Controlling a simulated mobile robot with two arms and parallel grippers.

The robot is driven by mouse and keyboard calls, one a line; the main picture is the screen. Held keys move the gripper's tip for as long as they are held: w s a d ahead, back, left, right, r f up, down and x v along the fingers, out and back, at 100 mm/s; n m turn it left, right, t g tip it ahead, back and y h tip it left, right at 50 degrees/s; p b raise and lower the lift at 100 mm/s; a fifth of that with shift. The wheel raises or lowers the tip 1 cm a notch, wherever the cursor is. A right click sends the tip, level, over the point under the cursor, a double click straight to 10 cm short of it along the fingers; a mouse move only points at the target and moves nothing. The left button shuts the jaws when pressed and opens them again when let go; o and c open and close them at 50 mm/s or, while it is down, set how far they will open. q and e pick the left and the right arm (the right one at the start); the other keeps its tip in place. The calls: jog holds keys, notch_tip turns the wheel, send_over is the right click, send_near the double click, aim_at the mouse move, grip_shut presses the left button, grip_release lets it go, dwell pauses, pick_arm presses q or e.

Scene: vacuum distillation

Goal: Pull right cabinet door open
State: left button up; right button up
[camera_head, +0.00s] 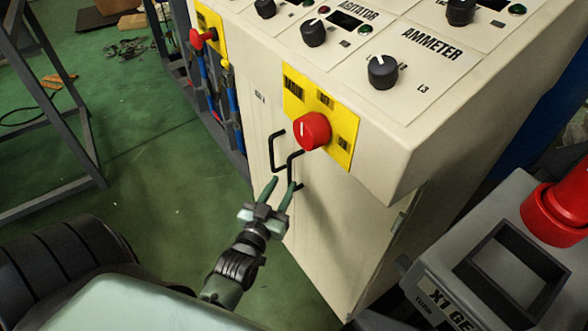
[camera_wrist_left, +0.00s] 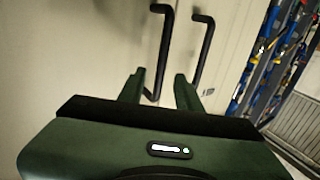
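The cream cabinet's right door (camera_head: 335,225) looks closed. Its black bar handle (camera_head: 290,165) also shows in the left wrist view (camera_wrist_left: 164,50). The left door's handle (camera_head: 272,150) stands beside it and shows in the wrist view too (camera_wrist_left: 203,45). My left gripper (camera_head: 282,183) is at the lower part of the right door's handle. In the wrist view its two green fingers (camera_wrist_left: 158,88) are apart, with the handle's lower end between them. I cannot tell whether either finger touches it. My right gripper is not in view.
A red knob (camera_head: 312,130) on a yellow plate sits just above the handles. The control panel (camera_head: 410,85) tops the cabinet. A grey machine (camera_head: 480,220) with a red part stands at the right. Green floor (camera_head: 160,185) is clear left of the cabinet.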

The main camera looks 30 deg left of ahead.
aim_at(289, 174)
pick_arm(q)
jog(key=w, duration=0.2)
jog(key=w+a, duration=0.1)
jog(key=w, duration=0.1)
jog(key=shift+w, duration=0.15)
jog(key=shift+w+a, duration=0.1)
jog(key=shift+w, duration=0.55)
grip_shut()
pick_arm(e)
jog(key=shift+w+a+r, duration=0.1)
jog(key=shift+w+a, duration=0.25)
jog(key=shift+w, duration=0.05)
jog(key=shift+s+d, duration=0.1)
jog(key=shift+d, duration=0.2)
